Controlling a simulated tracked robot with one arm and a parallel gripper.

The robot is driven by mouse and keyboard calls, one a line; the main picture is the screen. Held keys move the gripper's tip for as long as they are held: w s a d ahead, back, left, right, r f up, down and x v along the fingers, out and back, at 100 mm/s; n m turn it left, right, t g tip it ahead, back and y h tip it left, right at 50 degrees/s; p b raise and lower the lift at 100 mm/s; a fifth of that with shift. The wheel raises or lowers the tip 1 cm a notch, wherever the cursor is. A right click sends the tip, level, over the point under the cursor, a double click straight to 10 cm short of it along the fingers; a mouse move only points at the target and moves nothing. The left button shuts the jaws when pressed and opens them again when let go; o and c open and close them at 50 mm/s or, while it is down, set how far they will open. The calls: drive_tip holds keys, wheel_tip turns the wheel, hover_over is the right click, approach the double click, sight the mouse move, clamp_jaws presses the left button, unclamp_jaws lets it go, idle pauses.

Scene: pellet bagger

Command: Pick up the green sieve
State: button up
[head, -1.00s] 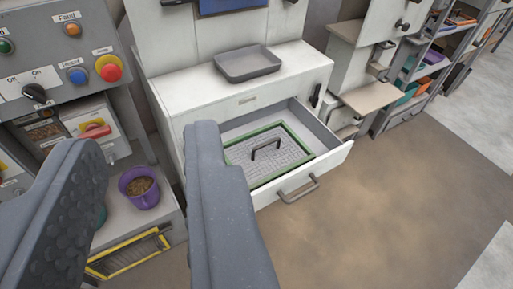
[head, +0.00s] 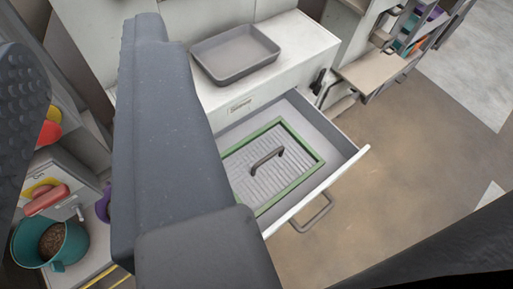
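The green sieve (head: 302,151) lies flat in the open drawer (head: 345,150). It has a green frame, a light ribbed mesh and a dark arched handle (head: 266,159) standing up across its middle. My gripper (head: 85,80) is open and empty, its two grey fingers wide apart at the left of the view. The right finger passes in front of the drawer's left part and hides the sieve's left edge. My gripper is apart from the sieve, up and to the left of its handle in the picture.
A grey tray (head: 236,55) sits on the white cabinet top behind the drawer. A teal cup of pellets (head: 66,246) and a partly hidden purple cup (head: 104,204) stand at lower left. A beige shelf (head: 372,72) is at upper right. Brown floor (head: 420,150) right of the drawer is clear.

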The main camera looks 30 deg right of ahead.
drive_tip(key=shift+w+d, duration=0.15)
drive_tip(key=shift+d, duration=0.15)
